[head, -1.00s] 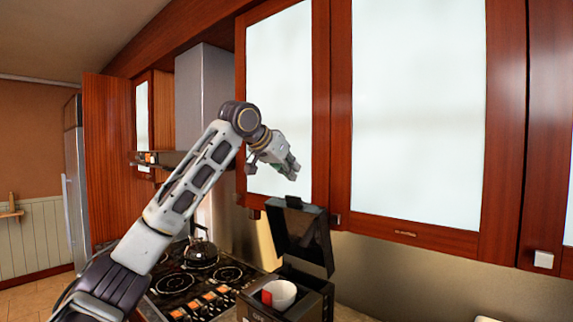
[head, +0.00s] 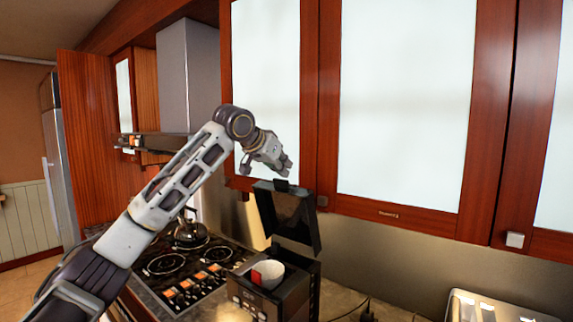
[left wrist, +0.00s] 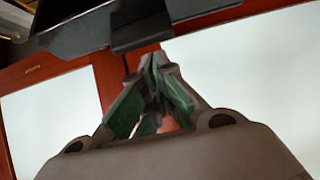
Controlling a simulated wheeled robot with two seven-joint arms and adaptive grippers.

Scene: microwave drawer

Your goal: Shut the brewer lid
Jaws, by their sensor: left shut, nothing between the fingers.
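The black brewer (head: 275,287) stands on the counter right of the stove. Its dark lid (head: 288,217) is raised and stands nearly upright, with a small tab on its top edge. A white cup-like holder (head: 270,271) with a red patch shows in the open top. My left gripper (head: 286,168) is shut and empty, just above the lid's top edge in the head view. In the left wrist view the shut fingertips (left wrist: 153,60) are close below the lid's tab (left wrist: 140,28); I cannot tell whether they touch. My right gripper is not in view.
Wall cabinets with frosted panes (head: 405,100) hang directly behind the gripper and lid. A stove (head: 180,265) with a kettle (head: 189,230) is to the left. A metal appliance (head: 495,306) sits at the lower right.

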